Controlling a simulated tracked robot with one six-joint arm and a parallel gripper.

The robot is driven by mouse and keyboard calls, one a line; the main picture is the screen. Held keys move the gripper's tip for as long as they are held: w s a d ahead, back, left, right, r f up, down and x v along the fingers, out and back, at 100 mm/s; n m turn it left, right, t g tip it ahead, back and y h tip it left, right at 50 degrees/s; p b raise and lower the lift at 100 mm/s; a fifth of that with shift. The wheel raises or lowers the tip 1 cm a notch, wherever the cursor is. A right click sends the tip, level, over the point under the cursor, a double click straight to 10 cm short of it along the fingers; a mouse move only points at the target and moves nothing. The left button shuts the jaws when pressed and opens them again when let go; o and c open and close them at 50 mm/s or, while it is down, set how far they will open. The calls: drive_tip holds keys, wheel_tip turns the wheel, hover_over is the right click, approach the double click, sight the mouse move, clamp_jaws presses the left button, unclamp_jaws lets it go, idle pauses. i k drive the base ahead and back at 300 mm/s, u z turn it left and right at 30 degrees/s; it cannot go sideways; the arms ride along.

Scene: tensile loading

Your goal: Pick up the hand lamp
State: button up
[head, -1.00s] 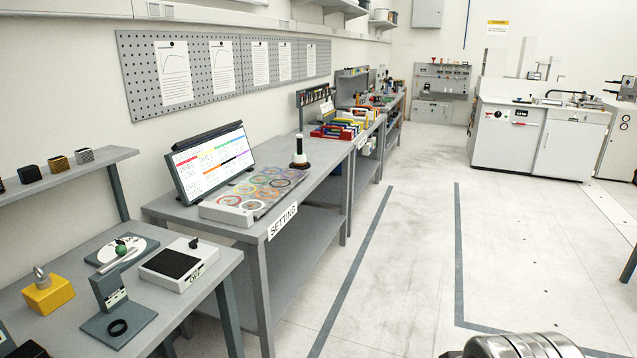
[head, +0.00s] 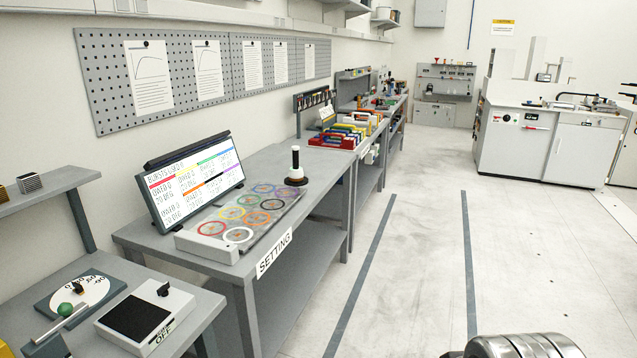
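I cannot pick out a hand lamp with certainty. My gripper is not in view. A rounded metal part, seemingly of my own body, shows at the bottom edge, well to the right of the benches.
The SETTING bench (head: 270,240) carries a tilted screen (head: 195,178) and the ring panel (head: 238,231). A nearer bench holds a dial plate (head: 108,290) and a black-topped box (head: 140,322). Coloured items fill the bench beyond. The floor (head: 420,240) to the right is clear.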

sight(296, 173)
drive_tip(key=i, duration=3.7)
drive_tip(key=u, duration=1.7)
